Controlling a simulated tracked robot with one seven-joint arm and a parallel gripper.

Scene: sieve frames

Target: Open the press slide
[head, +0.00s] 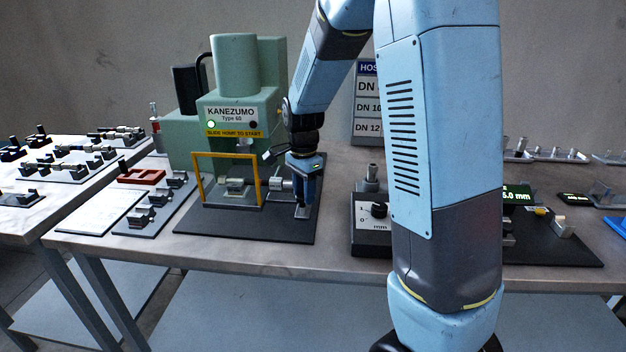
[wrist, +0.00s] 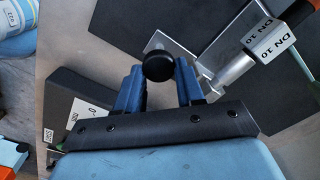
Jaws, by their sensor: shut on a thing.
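The green press (head: 235,105) stands on a dark base plate, with a yellow guard frame (head: 257,185) at its front. The slide's black round knob (wrist: 158,66) is between the blue fingers of my gripper (wrist: 158,84), which is shut on it. The slide's metal plate (wrist: 170,46) shows beyond the knob. A silver fitting with a DN 10 label (wrist: 262,45) lies just right of the plate; I cannot tell what it rests on. In the head view my gripper (head: 303,208) points down right of the guard, and its fingers hide the knob.
A grey box with a dial (head: 371,240) stands right of the press base. Left of it are a red tray (head: 141,177) and a grey rack with several fittings (head: 150,212). A second table with fittings (head: 70,165) is at the far left. My arm hides part of the right side.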

